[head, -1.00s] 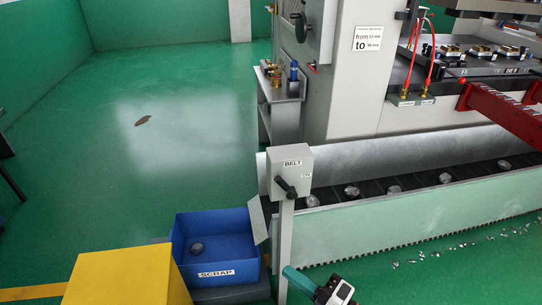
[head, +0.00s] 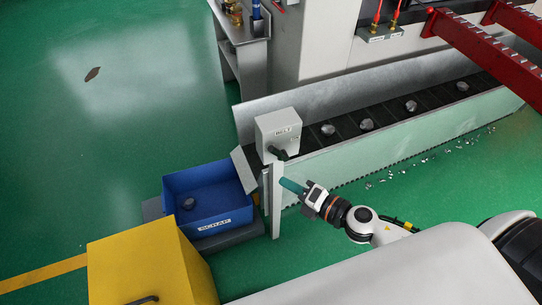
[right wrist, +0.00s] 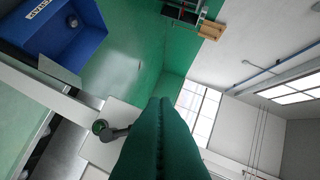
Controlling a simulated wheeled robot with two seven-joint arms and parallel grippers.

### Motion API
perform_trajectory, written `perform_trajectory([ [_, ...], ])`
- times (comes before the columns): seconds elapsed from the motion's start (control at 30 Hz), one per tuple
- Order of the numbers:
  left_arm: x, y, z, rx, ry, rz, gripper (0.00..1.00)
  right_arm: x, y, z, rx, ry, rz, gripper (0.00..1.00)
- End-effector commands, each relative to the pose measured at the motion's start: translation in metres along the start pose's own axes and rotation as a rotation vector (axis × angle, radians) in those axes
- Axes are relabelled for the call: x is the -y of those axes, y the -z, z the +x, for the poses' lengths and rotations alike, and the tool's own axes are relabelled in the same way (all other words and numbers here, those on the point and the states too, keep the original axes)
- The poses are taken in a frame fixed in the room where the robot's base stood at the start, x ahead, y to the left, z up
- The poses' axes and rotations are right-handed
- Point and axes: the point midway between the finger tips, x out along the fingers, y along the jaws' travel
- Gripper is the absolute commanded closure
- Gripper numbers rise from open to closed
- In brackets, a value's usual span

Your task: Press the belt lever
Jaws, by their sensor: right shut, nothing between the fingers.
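The belt lever (head: 279,153) is a short dark handle on the front of a grey box (head: 279,130) labelled BELT, which stands on a post. It points down and to the right. In the right wrist view the lever (right wrist: 112,132) shows left of my fingers, with a round dark green hub. My right gripper (head: 290,186) has teal fingers, shut and empty, just below and right of the lever in the head view. A gap shows between them there. In the right wrist view the shut fingers (right wrist: 161,101) overlap the lever's end, so contact is unclear. My left gripper is out of view.
A conveyor (head: 390,118) with several grey lumps runs behind the box. A blue SCRAP bin (head: 212,220) holding a lump stands left of the post. A yellow box (head: 140,265) is in front of it. Shiny scraps (head: 400,170) lie on the green floor at right.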

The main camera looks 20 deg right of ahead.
Motion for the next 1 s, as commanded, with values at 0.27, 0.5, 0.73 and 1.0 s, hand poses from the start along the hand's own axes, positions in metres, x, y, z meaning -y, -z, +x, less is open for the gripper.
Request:
perform_trajectory([
  [0.27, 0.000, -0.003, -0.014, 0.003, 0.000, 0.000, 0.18, 0.005, 0.002, 0.029, -0.002, 0.004, -0.001, 1.00],
  [0.5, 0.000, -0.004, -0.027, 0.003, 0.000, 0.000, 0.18, 0.005, 0.002, 0.082, -0.003, 0.004, 0.002, 1.00],
  [0.73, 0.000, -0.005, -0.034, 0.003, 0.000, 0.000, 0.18, 0.002, 0.021, 0.093, -0.001, 0.000, -0.001, 1.00],
  [1.0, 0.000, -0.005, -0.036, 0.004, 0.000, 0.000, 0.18, 0.001, 0.037, 0.087, 0.000, 0.001, 0.001, 1.00],
])
